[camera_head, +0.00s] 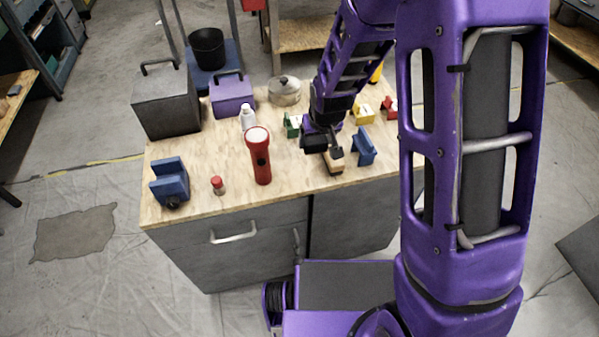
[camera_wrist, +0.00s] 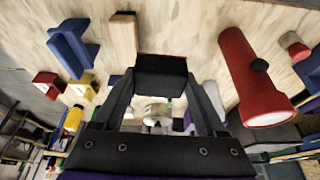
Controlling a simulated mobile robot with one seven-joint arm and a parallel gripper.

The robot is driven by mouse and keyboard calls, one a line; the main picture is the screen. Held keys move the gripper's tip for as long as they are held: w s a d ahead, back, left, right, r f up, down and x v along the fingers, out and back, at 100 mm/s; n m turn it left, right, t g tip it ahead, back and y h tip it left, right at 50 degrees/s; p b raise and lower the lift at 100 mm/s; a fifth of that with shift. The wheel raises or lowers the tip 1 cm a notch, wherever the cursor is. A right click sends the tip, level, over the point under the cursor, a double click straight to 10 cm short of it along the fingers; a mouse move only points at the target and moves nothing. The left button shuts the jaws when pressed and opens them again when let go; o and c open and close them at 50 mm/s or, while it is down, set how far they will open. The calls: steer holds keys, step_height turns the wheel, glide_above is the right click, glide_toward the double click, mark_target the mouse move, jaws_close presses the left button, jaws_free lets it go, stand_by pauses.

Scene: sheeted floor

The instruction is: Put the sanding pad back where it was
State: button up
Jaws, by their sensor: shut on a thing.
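My gripper (camera_wrist: 160,88) is shut on a dark block with a thin brown edge, which I take for the sanding pad (camera_wrist: 160,70). The block spans the space between the two fingers. In the head view my gripper (camera_head: 335,152) is low over the right front part of the workbench. A wood-coloured piece (camera_head: 334,169) shows at the fingertips there; I cannot tell whether it is part of the held block or whether it touches the bench. A blue holder (camera_head: 363,146) stands just right of the gripper and also shows in the wrist view (camera_wrist: 75,45).
A red flashlight (camera_head: 261,160) stands upright left of the gripper. A small red-capped bottle (camera_head: 217,186) and another blue holder (camera_head: 170,184) are farther left. Behind are a pot (camera_head: 285,92), a white bottle (camera_head: 248,118) and coloured blocks. Bare workbench top (camera_head: 300,183) lies along the front.

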steer(key=a+f, duration=0.2)
steer(key=a, duration=0.1)
steer(key=shift+w+f+n, duration=0.1)
steer(key=shift+n, duration=0.2)
glide_above(301, 172)
steer(key=s, duration=0.1)
steer(key=f, duration=0.4)
steer(key=shift+s+d+f, duration=0.2)
steer(key=shift+d+f, duration=0.05)
steer(key=shift+f, duration=0.05)
steer(key=shift+f+b, duration=0.45)
steer(key=shift+f, duration=1.9)
steer(key=shift+f, duration=0.1)
steer(key=shift+f+b, duration=0.15)
steer(key=shift+b, duration=0.15)
steer(key=o, duration=1.4)
